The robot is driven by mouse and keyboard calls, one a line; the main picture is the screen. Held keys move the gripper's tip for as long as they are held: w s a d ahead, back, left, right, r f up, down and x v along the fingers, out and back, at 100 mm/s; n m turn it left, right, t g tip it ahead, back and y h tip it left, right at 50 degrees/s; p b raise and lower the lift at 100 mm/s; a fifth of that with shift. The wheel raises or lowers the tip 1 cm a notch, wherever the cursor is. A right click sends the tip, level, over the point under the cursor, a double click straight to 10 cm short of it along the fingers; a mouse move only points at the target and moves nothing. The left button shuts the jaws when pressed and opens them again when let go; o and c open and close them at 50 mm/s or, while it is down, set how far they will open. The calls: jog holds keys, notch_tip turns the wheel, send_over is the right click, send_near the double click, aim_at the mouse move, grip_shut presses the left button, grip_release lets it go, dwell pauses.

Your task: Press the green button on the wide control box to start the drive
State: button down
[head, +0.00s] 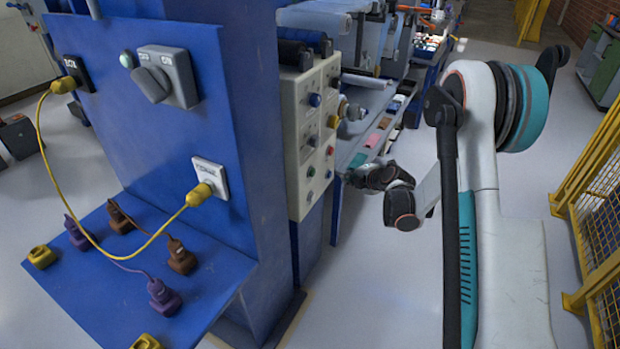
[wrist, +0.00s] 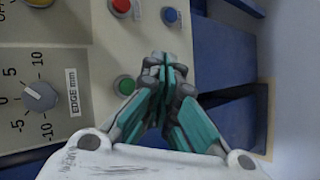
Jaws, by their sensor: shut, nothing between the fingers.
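The wide control box (head: 299,150) is a beige panel on the side of the blue machine. Its small green button (head: 311,171) sits low on the face in the head view. In the wrist view the green button (wrist: 125,85) has a dark ring and is uncovered. My gripper (wrist: 166,62) is shut and empty, its teal fingertips together to the right of and slightly above the green button. In the head view my gripper (head: 352,178) is small and dark beside the box's right edge. I cannot tell whether the tips touch the panel.
A red button (wrist: 121,6) and a blue button (wrist: 171,16) sit above the green one. A grey knob (wrist: 40,96) marked EDGE mm is at left. A blue panel with a rotary switch (head: 167,77) and yellow cable (head: 104,253) stands at left. Yellow fencing (head: 600,215) is at right.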

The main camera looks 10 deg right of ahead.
aim_at(313, 173)
notch_tip(313, 173, down, 2)
jog(key=shift+s+a+f+n, duration=0.1)
jog(key=shift+n, duration=0.4)
jog(key=shift+a, duration=0.1)
jog(key=w+a, duration=0.5)
jog(key=a, duration=0.2)
jog(key=shift+w, duration=0.2)
dwell(1.5)
jog(key=shift+w+a, duration=0.15)
jog(key=shift+a, duration=0.15)
jog(key=shift+w+a, duration=0.3)
jog(key=shift+a, duration=0.1)
dwell(0.8)
jog(key=shift+d, duration=0.1)
jog(key=shift+s+d, duration=0.55)
jog(key=shift+d, duration=0.1)
